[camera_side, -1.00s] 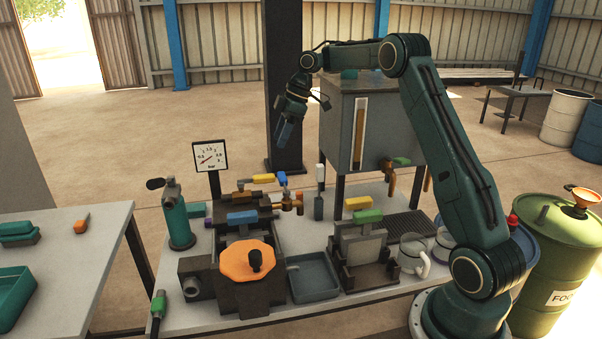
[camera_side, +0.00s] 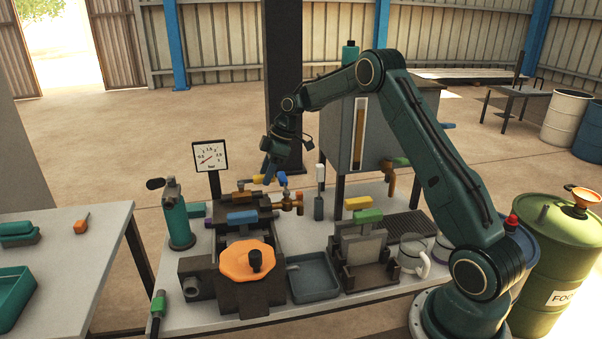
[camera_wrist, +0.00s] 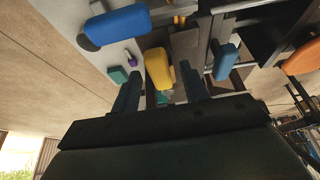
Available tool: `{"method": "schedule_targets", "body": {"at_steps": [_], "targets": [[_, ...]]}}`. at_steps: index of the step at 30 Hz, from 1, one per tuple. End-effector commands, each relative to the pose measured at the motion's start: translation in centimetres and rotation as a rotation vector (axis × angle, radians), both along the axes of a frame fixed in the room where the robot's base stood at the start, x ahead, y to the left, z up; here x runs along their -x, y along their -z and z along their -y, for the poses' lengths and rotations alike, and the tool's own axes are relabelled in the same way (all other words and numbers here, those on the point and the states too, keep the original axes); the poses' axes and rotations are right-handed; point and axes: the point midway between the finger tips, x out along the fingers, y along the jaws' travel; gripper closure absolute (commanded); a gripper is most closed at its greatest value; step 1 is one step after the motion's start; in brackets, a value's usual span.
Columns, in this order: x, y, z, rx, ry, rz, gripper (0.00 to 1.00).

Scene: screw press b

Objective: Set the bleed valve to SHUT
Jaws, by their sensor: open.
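A yellow handle (camera_side: 258,179) and a blue handle (camera_side: 283,180) stand close together at the back of the press, above brass fittings (camera_side: 291,201). No label shows which one belongs to the bleed valve. My gripper (camera_side: 268,174) points down right at these handles. In the wrist view, my open gripper (camera_wrist: 161,88) has its two fingers on either side of the yellow handle (camera_wrist: 158,69). I cannot tell whether they touch it. The blue handle (camera_wrist: 117,27) lies outside the fingers, to the upper left. The yellow handle's base is partly hidden.
A pressure gauge (camera_side: 210,157) stands left of the handles. The press has an orange handwheel (camera_side: 240,262) and another blue handle (camera_side: 242,217). A grey tank (camera_side: 374,135) and a black column (camera_side: 284,60) stand behind. A tray (camera_side: 314,283) lies in front.

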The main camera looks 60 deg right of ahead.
Motion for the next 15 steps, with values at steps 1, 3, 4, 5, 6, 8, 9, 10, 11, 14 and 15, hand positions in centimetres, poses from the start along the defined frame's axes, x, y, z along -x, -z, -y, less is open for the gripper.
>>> {"method": "schedule_targets", "body": {"at_steps": [1, 3, 4, 5, 6, 8, 9, 10, 11, 14, 15], "targets": [[-0.02, 0.08, -0.04, 0.0, 0.0, 0.0, 0.55], [-0.03, 0.11, -0.05, 0.0, 0.0, 0.0, 0.55], [-0.03, 0.1, -0.04, 0.0, 0.0, 0.0, 0.55], [-0.03, 0.1, -0.04, 0.0, 0.0, 0.0, 0.55], [-0.02, 0.1, -0.04, 0.0, 0.0, 0.0, 0.55], [-0.02, 0.09, -0.03, 0.0, 0.0, 0.0, 0.55], [-0.03, 0.09, -0.03, 0.0, 0.0, 0.0, 0.63], [-0.02, 0.08, -0.02, 0.0, 0.0, 0.0, 0.69], [-0.02, 0.08, -0.02, 0.0, 0.0, 0.0, 0.75], [-0.02, 0.07, -0.02, 0.0, 0.0, 0.0, 0.95], [-0.01, 0.07, -0.03, 0.0, 0.0, 0.0, 1.0]]}}
